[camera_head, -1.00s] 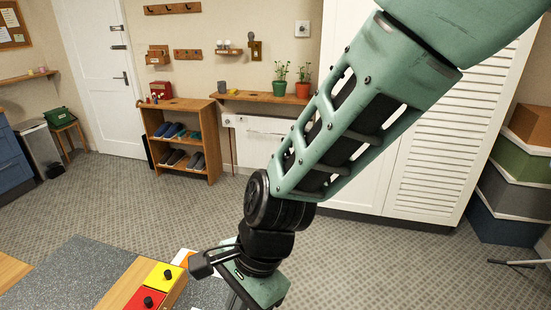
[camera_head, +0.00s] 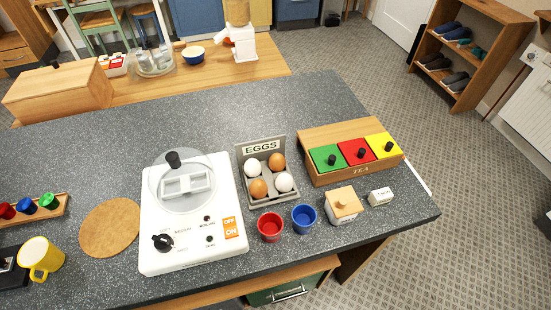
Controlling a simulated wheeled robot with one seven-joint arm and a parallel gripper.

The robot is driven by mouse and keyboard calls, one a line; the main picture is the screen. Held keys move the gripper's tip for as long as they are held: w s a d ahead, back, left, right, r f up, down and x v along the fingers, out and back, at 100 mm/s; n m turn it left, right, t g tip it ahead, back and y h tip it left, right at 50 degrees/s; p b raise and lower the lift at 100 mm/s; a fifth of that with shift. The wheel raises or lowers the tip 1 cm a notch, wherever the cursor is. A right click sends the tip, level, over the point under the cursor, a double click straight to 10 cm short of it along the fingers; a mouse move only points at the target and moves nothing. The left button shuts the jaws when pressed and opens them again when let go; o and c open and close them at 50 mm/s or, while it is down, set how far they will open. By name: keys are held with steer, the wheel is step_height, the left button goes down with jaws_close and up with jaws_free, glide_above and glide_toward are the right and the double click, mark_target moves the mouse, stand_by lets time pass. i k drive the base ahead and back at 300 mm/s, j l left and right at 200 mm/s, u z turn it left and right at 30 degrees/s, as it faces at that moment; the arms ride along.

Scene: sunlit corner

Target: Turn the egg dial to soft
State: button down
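A white egg cooker (camera_head: 192,257) stands on the dark speckled counter, left of centre. Its round black dial (camera_head: 162,242) is at the front left of its top, with small lettering around it. One word looks like "medium"; the others are too small to read. I cannot tell which mark the dial points at. A clear round lid with a black knob (camera_head: 173,160) sits on the back part of the cooker. Small black controls and an orange on/off switch (camera_head: 230,227) are at its right. My gripper is not in view.
An egg rack (camera_head: 261,148) with eggs stands right of the cooker. A red cup (camera_head: 270,226) and blue cup (camera_head: 304,218) are in front of it. A cork mat (camera_head: 110,227) and yellow mug (camera_head: 41,258) are to the left. A wooden tea box (camera_head: 362,172) is at the right.

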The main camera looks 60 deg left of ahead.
mark_target(163, 243)
steer(key=l+u, duration=0.1)
steer(key=u, duration=2.45)
